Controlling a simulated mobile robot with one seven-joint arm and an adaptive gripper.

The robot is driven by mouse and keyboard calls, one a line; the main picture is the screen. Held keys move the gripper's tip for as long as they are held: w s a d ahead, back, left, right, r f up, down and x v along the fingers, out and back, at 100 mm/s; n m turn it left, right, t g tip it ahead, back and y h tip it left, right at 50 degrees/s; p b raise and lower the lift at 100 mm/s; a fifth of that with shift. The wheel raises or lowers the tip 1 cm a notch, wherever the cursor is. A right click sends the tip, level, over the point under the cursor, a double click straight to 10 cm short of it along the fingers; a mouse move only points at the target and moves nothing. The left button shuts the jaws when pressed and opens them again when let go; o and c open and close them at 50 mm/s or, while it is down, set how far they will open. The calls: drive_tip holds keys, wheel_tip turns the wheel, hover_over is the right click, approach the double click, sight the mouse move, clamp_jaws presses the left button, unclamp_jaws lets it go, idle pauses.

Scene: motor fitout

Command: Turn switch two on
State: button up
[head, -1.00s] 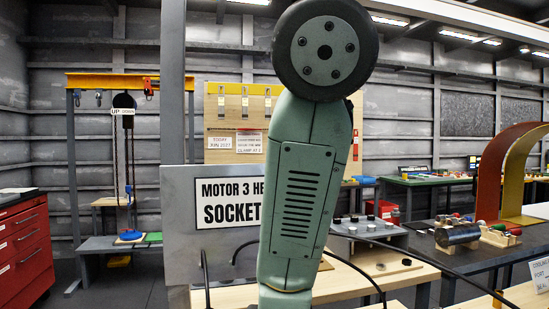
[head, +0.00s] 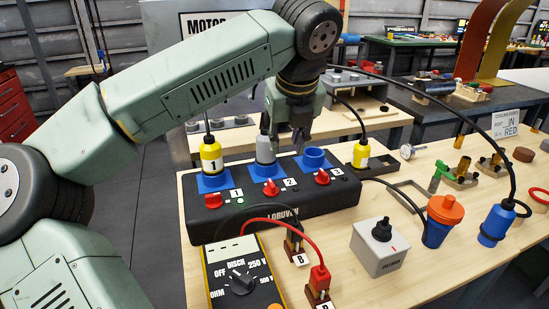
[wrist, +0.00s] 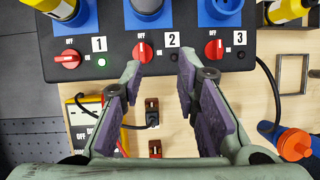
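A black switch box (head: 240,215) on the wooden bench has three red rotary switches, numbered 1 to 3. Switch two (wrist: 143,51) has its handle upright, pointing at its OFF mark, and the small lamp beside it (wrist: 174,57) looks dark. It also shows in the head view (head: 271,187). Switch one (wrist: 67,60) is turned sideways, with a green lamp (wrist: 101,61) lit. Switch three (wrist: 213,50) is upright at OFF. My gripper (wrist: 159,75) is open and empty above the box's front edge, its fingers spanning around switch two in the wrist view. It also shows in the head view (head: 289,136).
A yellow plug (head: 211,155) stands in socket one and a grey plug (head: 265,149) in socket two; socket three (head: 314,157) looks empty. In front are a yellow meter (head: 215,284), a grey knob box (head: 378,247), orange-blue plug (head: 441,221) and blue plug (head: 495,223). Cables cross the bench.

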sight(270, 179)
drive_tip(key=shift+n+g+y, duration=0.3)
drive_tip(key=shift+y, duration=0.1)
drive_tip(key=p+x, duration=0.1)
drive_tip(key=x, duration=0.3)
drive_tip(key=a+p+x, duration=0.1)
drive_tip(key=x, duration=0.2)
drive_tip(key=a+p+x, duration=0.1)
drive_tip(key=x, duration=0.3)
drive_tip(key=shift+s+f, duration=0.25)
drive_tip(key=shift+f, duration=0.1)
clamp_jaws()
